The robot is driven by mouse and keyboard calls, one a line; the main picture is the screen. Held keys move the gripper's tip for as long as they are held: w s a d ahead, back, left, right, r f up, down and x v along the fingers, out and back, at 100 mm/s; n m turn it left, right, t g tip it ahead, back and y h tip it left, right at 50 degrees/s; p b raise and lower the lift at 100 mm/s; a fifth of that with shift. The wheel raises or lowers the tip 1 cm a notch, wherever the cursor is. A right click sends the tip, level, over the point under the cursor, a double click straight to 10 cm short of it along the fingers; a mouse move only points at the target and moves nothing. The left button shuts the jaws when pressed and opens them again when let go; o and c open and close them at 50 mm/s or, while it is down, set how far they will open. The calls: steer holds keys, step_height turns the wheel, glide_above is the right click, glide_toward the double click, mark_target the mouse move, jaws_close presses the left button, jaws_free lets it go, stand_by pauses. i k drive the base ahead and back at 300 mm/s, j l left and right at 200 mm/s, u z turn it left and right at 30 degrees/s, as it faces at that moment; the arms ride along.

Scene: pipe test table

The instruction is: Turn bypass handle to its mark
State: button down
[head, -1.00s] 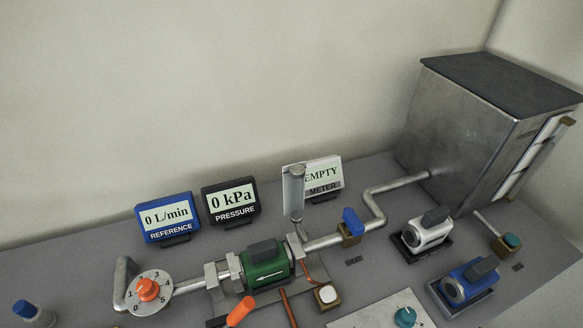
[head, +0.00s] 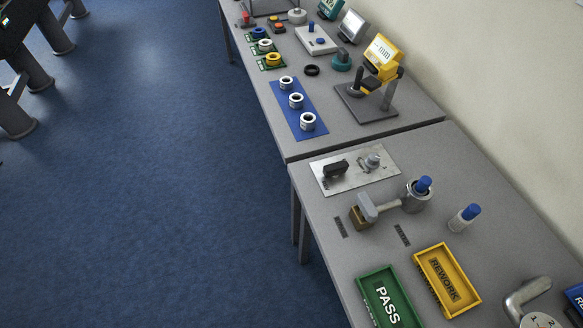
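I cannot tell for sure which part is the bypass handle, and no readable bypass label shows. A brass block valve with a grey-blue handle (head: 367,206) sits on the near table, with a short grey pipe running right from it to a metal cup with a blue cap (head: 421,187). Dark label plates (head: 340,227) lie beside it, too small to read. A numbered white dial (head: 540,321) and a bent pipe (head: 526,294) are cut off at the lower right. My gripper is not in view.
A green PASS tray (head: 375,282), a yellow REWORK tray (head: 430,262), a blue-capped bottle (head: 465,217) and a metal plate with fittings (head: 352,168) share the near table. A second table (head: 358,136) with gauges and rings stands behind. The blue floor (head: 170,200) to the left is open.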

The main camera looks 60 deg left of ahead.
mark_target(368, 210)
steer(key=u, duration=0.95)
steer(key=l+u, duration=0.1)
steer(key=l, duration=0.15)
steer(key=k+l+u, duration=0.1)
steer(key=l, duration=0.15)
